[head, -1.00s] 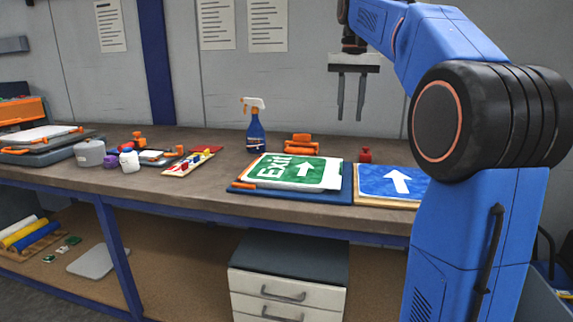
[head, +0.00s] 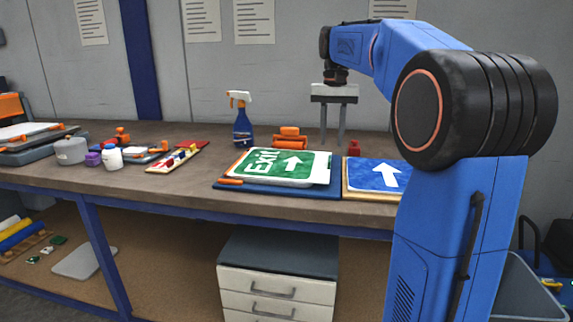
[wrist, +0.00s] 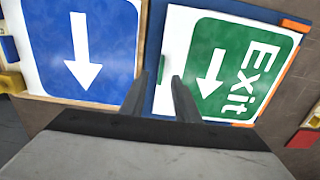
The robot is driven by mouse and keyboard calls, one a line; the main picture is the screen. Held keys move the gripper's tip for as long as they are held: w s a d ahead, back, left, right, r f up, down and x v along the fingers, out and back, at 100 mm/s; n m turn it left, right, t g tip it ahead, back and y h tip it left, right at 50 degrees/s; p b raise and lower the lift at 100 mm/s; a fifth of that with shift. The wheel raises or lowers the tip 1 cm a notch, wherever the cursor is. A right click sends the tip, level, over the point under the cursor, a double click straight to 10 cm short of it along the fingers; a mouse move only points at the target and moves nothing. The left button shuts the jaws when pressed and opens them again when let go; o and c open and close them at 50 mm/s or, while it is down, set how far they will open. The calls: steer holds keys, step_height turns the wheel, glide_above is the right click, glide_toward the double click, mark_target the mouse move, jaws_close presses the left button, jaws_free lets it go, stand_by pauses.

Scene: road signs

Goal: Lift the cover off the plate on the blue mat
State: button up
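A green and white Exit sign plate (head: 285,166) with a white arrow lies on the blue mat (head: 300,190) on the bench. It also shows in the wrist view (wrist: 224,70). A white sheet edge with a small green tab (wrist: 161,68) shows on the side nearest my fingers; I cannot tell clearly where cover and plate part. Orange pieces (head: 231,181) show at the plate's corners. My gripper (head: 332,142) points down with its fingers apart and empty, above the bench near the plate's right side. In the wrist view, its fingers (wrist: 168,80) overlap the plate's tab side.
A blue arrow sign (head: 384,175) lies right of the mat. A spray bottle (head: 242,122), an orange block (head: 289,138) and a small red object (head: 354,148) stand behind. Bench between tray and mat is clear.

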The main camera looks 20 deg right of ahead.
mark_target(329, 159)
steer(key=shift+w+a+f, duration=0.1)
steer(key=shift+f, duration=2.85)
jaws_close()
